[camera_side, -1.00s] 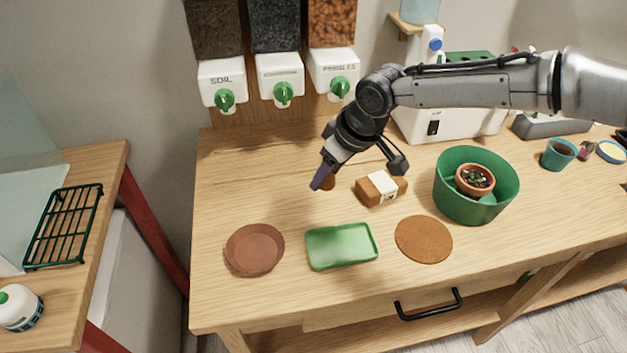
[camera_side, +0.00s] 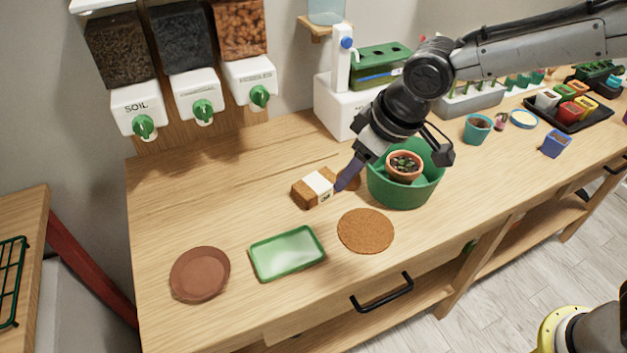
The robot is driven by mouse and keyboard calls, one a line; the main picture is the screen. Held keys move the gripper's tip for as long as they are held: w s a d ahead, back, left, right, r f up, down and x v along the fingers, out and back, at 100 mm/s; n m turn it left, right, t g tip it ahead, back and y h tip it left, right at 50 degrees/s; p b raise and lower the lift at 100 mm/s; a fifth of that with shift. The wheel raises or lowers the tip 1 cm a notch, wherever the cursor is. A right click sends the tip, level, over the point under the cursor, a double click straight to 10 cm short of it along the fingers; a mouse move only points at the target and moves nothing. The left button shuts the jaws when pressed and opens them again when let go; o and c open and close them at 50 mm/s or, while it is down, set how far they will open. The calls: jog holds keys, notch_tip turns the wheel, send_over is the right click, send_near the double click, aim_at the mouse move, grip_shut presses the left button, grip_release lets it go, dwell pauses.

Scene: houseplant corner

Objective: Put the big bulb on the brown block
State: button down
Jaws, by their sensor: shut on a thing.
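The brown block (camera_side: 298,193) lies on the wooden table with a white label band around it. The finger hides the rest of the bulb. The bulb is beside the block in the picture; I cannot tell its exact height above the table.
A green pot (camera_side: 405,192) holding a small potted plant stands close right of my gripper. A cork mat (camera_side: 366,231), a green tray (camera_side: 287,253) and a terracotta saucer (camera_side: 200,274) lie in front. The table left of the block is clear.

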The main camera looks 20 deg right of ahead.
jog(key=d+r+m, duration=0.1)
jog(key=d+r, duration=0.1)
jog(key=d, duration=0.4)
send_near(313, 179)
jog(key=shift+w+a+f+h, duration=0.2)
jog(key=shift+w+a+h, duration=0.1)
jog(key=shift+w+a, duration=0.1)
jog(key=shift+w+a+f, duration=0.2)
jog(key=shift+w+f, duration=0.25)
jog(key=shift+f, duration=1.7)
jog(key=shift+f, duration=0.1)
jog(key=shift+c, duration=1.5)
grip_release()
